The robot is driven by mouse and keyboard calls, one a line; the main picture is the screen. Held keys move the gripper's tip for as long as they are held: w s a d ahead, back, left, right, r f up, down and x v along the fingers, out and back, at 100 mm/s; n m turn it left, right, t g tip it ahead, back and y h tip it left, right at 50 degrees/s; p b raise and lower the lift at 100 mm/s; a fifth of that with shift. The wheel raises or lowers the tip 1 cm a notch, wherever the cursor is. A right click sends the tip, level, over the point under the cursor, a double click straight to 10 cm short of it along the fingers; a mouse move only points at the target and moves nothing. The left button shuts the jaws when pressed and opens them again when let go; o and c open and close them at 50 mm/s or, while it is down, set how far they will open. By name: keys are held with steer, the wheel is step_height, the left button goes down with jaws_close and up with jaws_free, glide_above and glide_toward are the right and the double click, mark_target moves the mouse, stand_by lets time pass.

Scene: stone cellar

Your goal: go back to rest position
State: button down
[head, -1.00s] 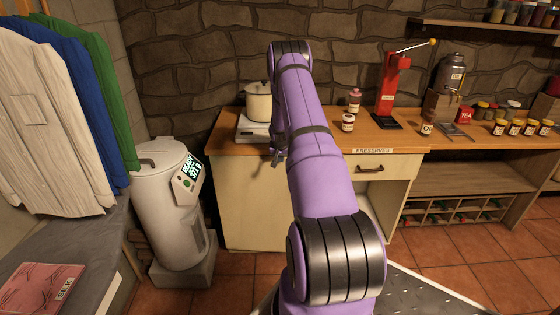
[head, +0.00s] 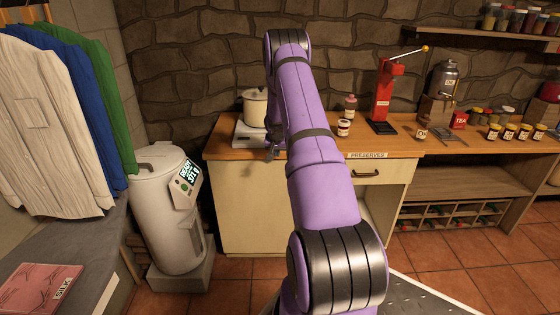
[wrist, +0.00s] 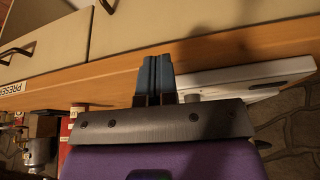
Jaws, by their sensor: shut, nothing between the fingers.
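My gripper (wrist: 154,80) shows in the wrist view as two dark blue fingers pressed together, with nothing between them. In the wrist view it is over the front edge of the wooden counter (wrist: 105,72), beside a white scale-like base (wrist: 245,80). In the head view my purple arm reaches up and forward across the middle, and a small dark part of the gripper (head: 271,150) shows left of the arm, near the counter's front edge. The rest of the gripper is hidden behind the arm.
A cream pot (head: 254,107) stands on the white base at the counter's left. A white canister (head: 165,215) with a lit display stands at left. Tiled floor (head: 440,262) is free at right.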

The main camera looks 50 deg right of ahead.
steer(key=shift+v, duration=1.3)
steer(key=a+r+n+t, duration=0.1)
steer(key=a+r+n, duration=0.3)
steer(key=a+r, duration=2)
steer(key=s+a+r+n+t+y, duration=0.1)
steer(key=s+a+r, duration=0.3)
steer(key=a+r, duration=0.3)
steer(key=s+a+r+n+y, duration=0.1)
steer(key=s+a+r+n, duration=0.1)
steer(key=s+a+r, duration=0.5)
steer(key=s+a+n+y, duration=0.1)
steer(key=s+a+n, duration=0.1)
steer(key=s+a, duration=0.6)
steer(key=s+a+n, duration=0.2)
steer(key=s+a, duration=0.6)
steer(key=s, duration=0.6)
steer(key=shift+r+n+t+y, duration=0.25)
steer(key=shift+n+t+y, duration=0.05)
steer(key=shift+t+y, duration=0.1)
steer(key=shift+a, duration=0.15)
